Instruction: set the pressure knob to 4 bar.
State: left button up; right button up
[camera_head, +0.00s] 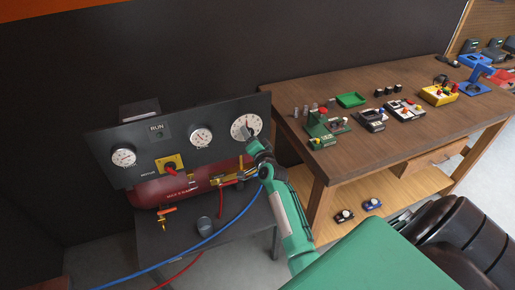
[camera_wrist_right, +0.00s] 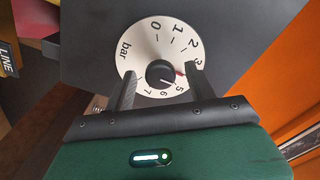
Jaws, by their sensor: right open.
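The pressure knob (camera_wrist_right: 160,73) is dark and round, in the middle of a white dial (camera_wrist_right: 150,38) marked in bar. A pale line on the knob seems to point near the 5. A small red mark sits on the dial around where 4 belongs; the 4 itself is not readable. In the head view the dial (camera_head: 241,124) is at the right end of the dark panel. My right gripper (camera_head: 255,142) is in front of it. In the wrist view its open fingers stand on either side of the knob, with visible gaps. My left gripper is not in view.
The dark panel (camera_head: 181,140) carries two more gauges (camera_head: 124,157) (camera_head: 201,137) and a red switch on a yellow plate (camera_head: 171,165). A red tank (camera_head: 150,192) and blue hose (camera_head: 232,222) are below. A wooden workbench (camera_head: 350,160) with several small devices stands at right.

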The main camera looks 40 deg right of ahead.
jog(key=b+v, duration=0.3)
jog(key=v, duration=1)
jog(key=shift+s+f, duration=0.1)
